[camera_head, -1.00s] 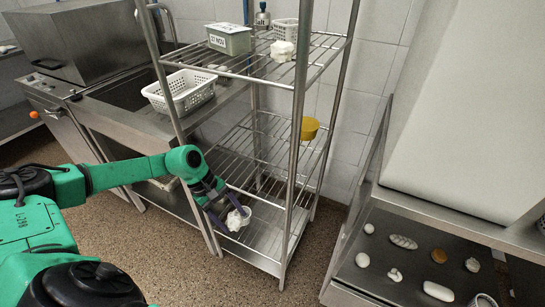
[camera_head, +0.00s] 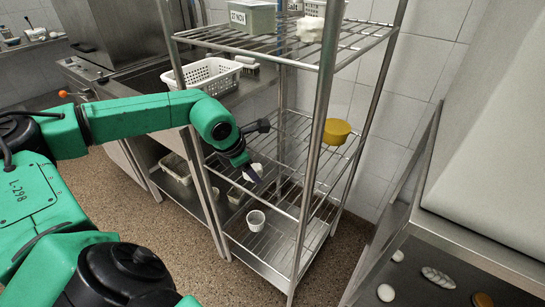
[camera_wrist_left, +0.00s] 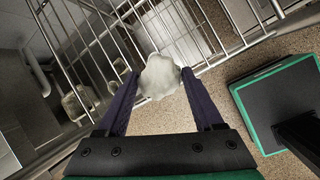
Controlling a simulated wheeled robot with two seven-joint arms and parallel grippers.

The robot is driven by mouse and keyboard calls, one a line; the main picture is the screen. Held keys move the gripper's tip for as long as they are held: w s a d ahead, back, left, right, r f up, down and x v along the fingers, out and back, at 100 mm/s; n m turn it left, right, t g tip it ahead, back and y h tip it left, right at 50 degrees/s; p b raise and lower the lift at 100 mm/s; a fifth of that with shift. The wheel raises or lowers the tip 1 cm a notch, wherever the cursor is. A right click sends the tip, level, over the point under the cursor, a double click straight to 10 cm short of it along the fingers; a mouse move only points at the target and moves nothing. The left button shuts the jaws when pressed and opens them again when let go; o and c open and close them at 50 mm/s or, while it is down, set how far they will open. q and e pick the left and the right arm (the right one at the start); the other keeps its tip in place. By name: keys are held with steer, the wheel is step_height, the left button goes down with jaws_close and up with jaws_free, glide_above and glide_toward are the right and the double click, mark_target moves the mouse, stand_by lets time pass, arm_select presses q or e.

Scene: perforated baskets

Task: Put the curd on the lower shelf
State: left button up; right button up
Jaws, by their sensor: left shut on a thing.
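The curd (camera_head: 253,171) is a white lump held between the fingertips of my left gripper (camera_head: 251,174). In the left wrist view the curd (camera_wrist_left: 159,75) sits between the two purple fingers of the gripper (camera_wrist_left: 158,84), with the rack's wires behind it. In the head view it is at the left front side of the metal rack, near the height of the middle wire shelf (camera_head: 290,150). I cannot tell whether it touches that shelf. The bottom shelf (camera_head: 270,250) holds a small white perforated cup (camera_head: 256,220). My right gripper is out of view.
A yellow tub (camera_head: 336,132) stands on the middle shelf's far right. A rack post (camera_head: 318,140) stands in front. A white basket (camera_head: 205,80) is left.

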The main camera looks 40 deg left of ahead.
arm_select(q)
steer(key=w, duration=0.2)
steer(key=w+p, duration=0.1)
steer(key=w, duration=0.2)
steer(key=w+p, duration=0.1)
steer(key=w, duration=0.2)
steer(key=shift+w+a+r, duration=0.2)
steer(key=shift+a, duration=0.05)
steer(key=shift+w+f, duration=0.15)
steer(key=shift+f, duration=1.75)
steer(key=o, duration=1.4)
steer(key=shift+f, duration=0.1)
steer(key=shift+c, duration=0.2)
